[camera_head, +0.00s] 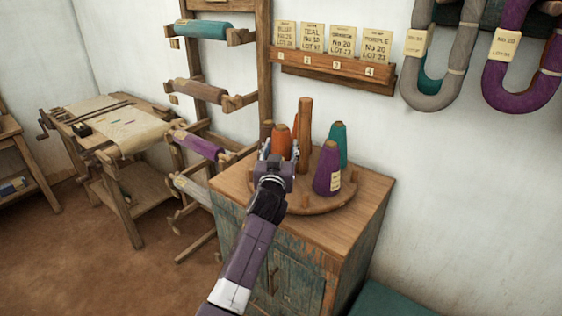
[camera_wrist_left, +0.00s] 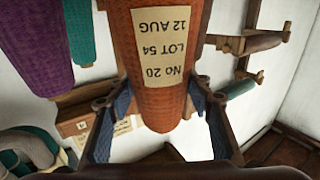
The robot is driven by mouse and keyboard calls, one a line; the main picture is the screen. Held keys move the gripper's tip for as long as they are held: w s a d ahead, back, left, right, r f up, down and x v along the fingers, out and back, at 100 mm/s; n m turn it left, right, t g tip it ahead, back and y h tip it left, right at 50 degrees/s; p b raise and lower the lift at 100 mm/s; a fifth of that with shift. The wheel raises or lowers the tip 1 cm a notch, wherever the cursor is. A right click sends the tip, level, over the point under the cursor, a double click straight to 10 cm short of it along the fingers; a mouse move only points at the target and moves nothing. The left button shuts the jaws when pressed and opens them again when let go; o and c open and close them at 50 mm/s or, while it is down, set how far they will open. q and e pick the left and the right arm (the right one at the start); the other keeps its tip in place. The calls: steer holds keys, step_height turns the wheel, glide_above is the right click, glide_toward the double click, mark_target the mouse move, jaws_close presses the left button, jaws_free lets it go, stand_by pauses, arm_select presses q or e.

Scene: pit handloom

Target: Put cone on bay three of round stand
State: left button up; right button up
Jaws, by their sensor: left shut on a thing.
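The round stand (camera_head: 325,205) is a wooden disc on top of a cabinet, with a tall wooden post (camera_head: 304,125) at its middle. A purple cone (camera_head: 325,172) stands at its right front and a teal cone (camera_head: 340,140) behind that. My left gripper (camera_head: 277,150) is over the stand's left side, shut on an orange cone (camera_head: 282,140). In the left wrist view the orange cone (camera_wrist_left: 160,105) sits between the fingers, its label reading No 20, LOT 54, 12 AUG upside down. Whether the cone touches the stand is hidden. My right gripper is not in view.
The wooden cabinet (camera_head: 365,205) carries the stand. A card rack (camera_head: 330,68) with numbered places hangs on the wall behind. A tall rack of yarn rolls (camera_head: 200,90) stands close on the left.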

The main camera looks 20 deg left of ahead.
arm_select(q)
step_height(320, 180, down, 5)
steer(key=shift+f, duration=0.1)
steer(key=o, duration=1.3)
steer(key=shift+o, duration=0.3)
steer(key=shift+s, duration=0.1)
steer(key=shift+s, duration=0.2)
steer(key=s+d+b, duration=0.1)
steer(key=s+d, duration=0.1)
steer(key=s, duration=0.9)
steer(key=shift+s, duration=0.15)
